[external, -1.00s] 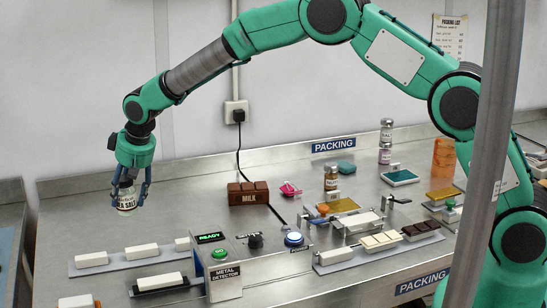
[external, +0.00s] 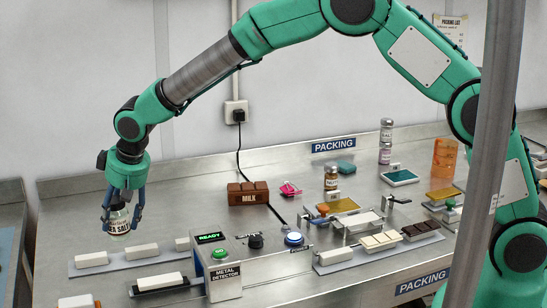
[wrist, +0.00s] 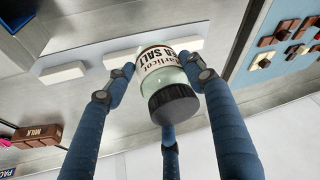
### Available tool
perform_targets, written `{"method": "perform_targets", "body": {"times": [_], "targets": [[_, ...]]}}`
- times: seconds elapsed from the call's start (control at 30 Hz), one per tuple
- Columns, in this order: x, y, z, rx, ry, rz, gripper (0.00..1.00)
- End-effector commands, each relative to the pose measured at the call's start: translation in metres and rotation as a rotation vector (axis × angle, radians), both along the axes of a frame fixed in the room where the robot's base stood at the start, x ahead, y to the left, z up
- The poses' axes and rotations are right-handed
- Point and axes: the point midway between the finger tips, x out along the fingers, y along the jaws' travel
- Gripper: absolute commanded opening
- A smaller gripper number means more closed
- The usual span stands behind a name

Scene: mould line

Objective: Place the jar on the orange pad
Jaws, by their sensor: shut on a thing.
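My gripper (external: 122,212) is shut on a jar (external: 118,226) and holds it over the left part of the steel table. The jar has a pale green body and a white label reading "SEA SALT". In the wrist view the jar (wrist: 175,104) sits between my blue fingers, its dark lid towards the camera. My gripper is far left of all three.
A tray with white bars (external: 91,259) lies just in front of the jar. The metal detector (external: 223,277) stands right of it.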

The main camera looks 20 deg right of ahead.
Motion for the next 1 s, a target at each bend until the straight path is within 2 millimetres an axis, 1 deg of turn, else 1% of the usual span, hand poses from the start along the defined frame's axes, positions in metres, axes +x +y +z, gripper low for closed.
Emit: {"method": "perform_targets", "body": {"times": [0.03, 0.17, 0.2, 0.27, 0.3, 0.4, 0.5, 0.6, 0.7, 0.8, 1.0], "targets": [[-0.023, 0.005, -0.001, 0.001, -0.001, 0.012, 0.19], [-0.076, 0.010, -0.001, 0.001, 0.002, 0.034, 0.19], [-0.093, 0.011, -0.002, 0.001, 0.003, 0.041, 0.19], [-0.117, 0.011, -0.002, 0.001, 0.004, 0.051, 0.19], [-0.132, 0.010, -0.003, 0.001, 0.004, 0.058, 0.19], [-0.167, 0.008, -0.004, 0.002, 0.006, 0.071, 0.19], [-0.194, 0.004, -0.005, 0.003, 0.008, 0.082, 0.19], [-0.213, 0.001, -0.007, 0.003, 0.009, 0.090, 0.19], [-0.224, -0.001, -0.007, 0.003, 0.009, 0.095, 0.19], [-0.229, -0.002, -0.007, 0.002, 0.010, 0.096, 0.19], [-0.229, -0.002, -0.007, 0.003, 0.010, 0.096, 0.19]]}}
